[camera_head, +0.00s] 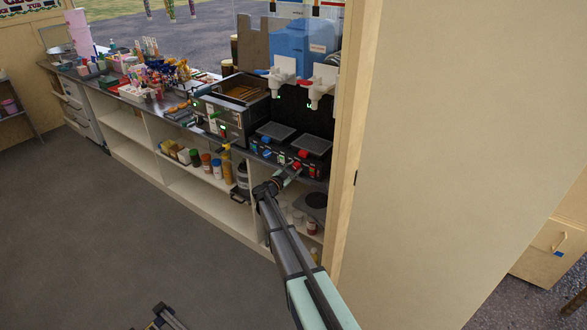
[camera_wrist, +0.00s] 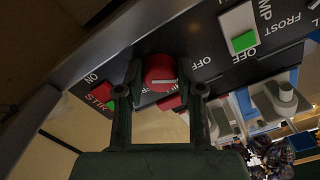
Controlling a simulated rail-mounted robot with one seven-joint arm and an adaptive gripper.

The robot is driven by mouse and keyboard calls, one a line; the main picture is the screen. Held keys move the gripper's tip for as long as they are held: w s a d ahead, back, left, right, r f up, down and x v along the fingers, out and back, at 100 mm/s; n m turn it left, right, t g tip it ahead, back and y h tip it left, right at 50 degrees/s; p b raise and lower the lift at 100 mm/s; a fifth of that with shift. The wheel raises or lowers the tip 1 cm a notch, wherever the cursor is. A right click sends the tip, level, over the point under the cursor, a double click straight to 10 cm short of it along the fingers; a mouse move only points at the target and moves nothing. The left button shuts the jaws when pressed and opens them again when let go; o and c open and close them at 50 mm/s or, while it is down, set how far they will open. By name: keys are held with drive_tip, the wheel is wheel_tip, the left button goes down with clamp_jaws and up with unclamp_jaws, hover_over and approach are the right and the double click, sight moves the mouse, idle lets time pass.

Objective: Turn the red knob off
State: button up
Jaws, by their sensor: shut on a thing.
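The red knob (camera_wrist: 160,70) is round with a white line across its face, which lies roughly level in the wrist view. It sits on a black control panel (camera_wrist: 205,35) with white lettering. My gripper (camera_wrist: 166,88) has one finger on each side of the knob and is shut on it. In the head view my gripper (camera_head: 284,178) reaches the front of a black two-lidded machine (camera_head: 284,137) at the counter's right end. There the gripper hides part of the machine's front, and I cannot clearly pick out the knob.
A green-and-white switch (camera_wrist: 240,32) is on the panel beside the knob. Dispensers with white taps (camera_head: 318,85) stand behind the machine. A grey appliance (camera_head: 228,110) is to its left. A cream wall (camera_head: 450,150) closes the right side. The grey floor (camera_head: 110,230) is mostly clear.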

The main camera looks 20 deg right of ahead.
drive_tip(key=shift+r, duration=0.1)
idle(0.3)
drive_tip(key=o, duration=1.2)
drive_tip(key=shift+d, duration=0.1)
drive_tip(key=shift+c, duration=0.2)
drive_tip(key=v, duration=1.2)
